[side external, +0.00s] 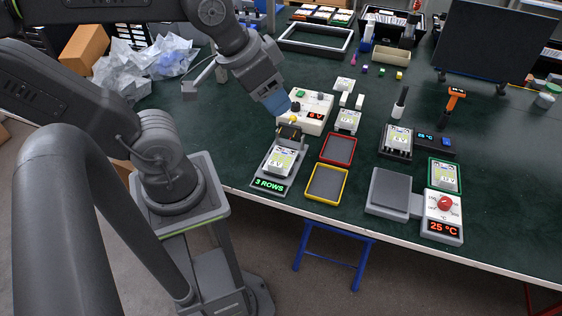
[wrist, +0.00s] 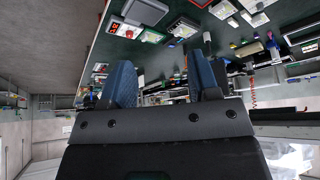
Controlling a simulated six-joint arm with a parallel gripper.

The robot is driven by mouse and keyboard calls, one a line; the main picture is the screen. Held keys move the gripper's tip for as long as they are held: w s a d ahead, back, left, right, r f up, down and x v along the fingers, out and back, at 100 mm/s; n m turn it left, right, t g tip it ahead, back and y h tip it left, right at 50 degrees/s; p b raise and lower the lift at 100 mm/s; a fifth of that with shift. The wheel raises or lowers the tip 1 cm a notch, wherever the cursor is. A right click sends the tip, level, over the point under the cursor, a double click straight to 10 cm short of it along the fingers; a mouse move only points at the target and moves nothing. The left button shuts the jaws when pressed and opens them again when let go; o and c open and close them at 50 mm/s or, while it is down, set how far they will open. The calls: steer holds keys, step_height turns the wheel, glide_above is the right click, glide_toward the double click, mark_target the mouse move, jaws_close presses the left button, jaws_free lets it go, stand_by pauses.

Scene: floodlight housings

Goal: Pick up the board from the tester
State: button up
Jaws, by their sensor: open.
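A grey device with a green "3 ROWS" display (side external: 270,186) stands at the near table edge, and looks like the tester. A white board (side external: 279,161) with a pale green label lies on it. My gripper (side external: 278,103) is above and behind this device in the side view, apart from the board, with its blue fingers angled down to the right. In the wrist view my gripper (wrist: 160,65) shows two blue fingers spread apart with nothing between them. I cannot pick out the board on the device in the wrist view.
Red (side external: 338,149) and yellow (side external: 326,184) trays lie empty right of the device. A white unit with a red display (side external: 308,112) stands behind. A grey plate unit (side external: 390,190) and a dial box (side external: 443,215) are farther right.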

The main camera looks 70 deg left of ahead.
steer(key=shift+o, duration=1.4)
steer(key=n+g, duration=0.6)
steer(key=n, duration=0.3)
glide_above(276, 163)
step_height(276, 163, down, 17)
step_height(276, 163, down, 14)
steer(key=shift+f, duration=0.15)
steer(key=shift+c, duration=0.3)
steer(key=c, duration=1)
